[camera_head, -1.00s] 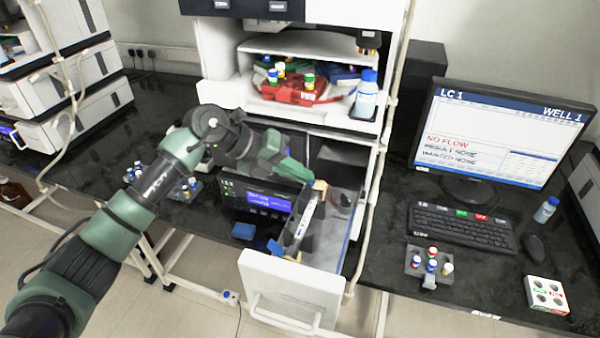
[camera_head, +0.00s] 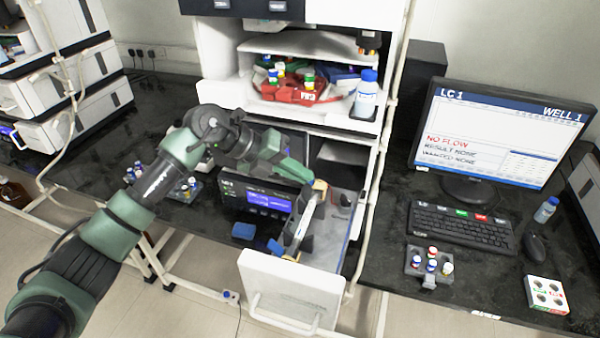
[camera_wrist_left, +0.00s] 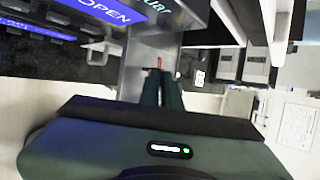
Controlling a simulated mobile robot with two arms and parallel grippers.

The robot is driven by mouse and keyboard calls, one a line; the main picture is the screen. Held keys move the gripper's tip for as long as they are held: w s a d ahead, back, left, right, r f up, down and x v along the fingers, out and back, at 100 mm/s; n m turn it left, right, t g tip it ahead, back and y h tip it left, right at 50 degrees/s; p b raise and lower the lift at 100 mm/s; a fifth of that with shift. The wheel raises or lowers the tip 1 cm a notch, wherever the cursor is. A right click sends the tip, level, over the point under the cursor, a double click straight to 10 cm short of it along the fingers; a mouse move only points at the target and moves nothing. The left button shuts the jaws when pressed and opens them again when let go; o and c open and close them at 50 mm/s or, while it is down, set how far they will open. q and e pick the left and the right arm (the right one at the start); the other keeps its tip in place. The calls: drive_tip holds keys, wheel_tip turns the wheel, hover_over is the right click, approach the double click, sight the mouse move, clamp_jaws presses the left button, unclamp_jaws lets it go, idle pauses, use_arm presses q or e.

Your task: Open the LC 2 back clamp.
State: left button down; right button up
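The column (camera_head: 308,215) lies in the pulled-out drawer (camera_head: 292,285) of the middle instrument stack, with a tan clamp (camera_head: 320,185) at its back end. My left gripper (camera_head: 312,179) is at this back end, its fingertips close to the tan clamp; I cannot tell whether they touch. In the left wrist view the two dark green fingers (camera_wrist_left: 161,78) are close together, nearly parallel. A small red piece (camera_wrist_left: 160,62) shows just beyond their tips. The clamp's latch is too small and partly hidden to read. My right gripper is not in view.
A lit display panel (camera_head: 262,198) stands left of the drawer; the left wrist view shows "OPEN" on it (camera_wrist_left: 105,12). A blue block (camera_head: 243,231) lies below it. The monitor (camera_head: 500,135), keyboard (camera_head: 462,226) and vial rack (camera_head: 430,262) are to the right.

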sight(324, 183)
use_arm(q)
drive_tip(key=shift+r, duration=0.1)
idle(0.4)
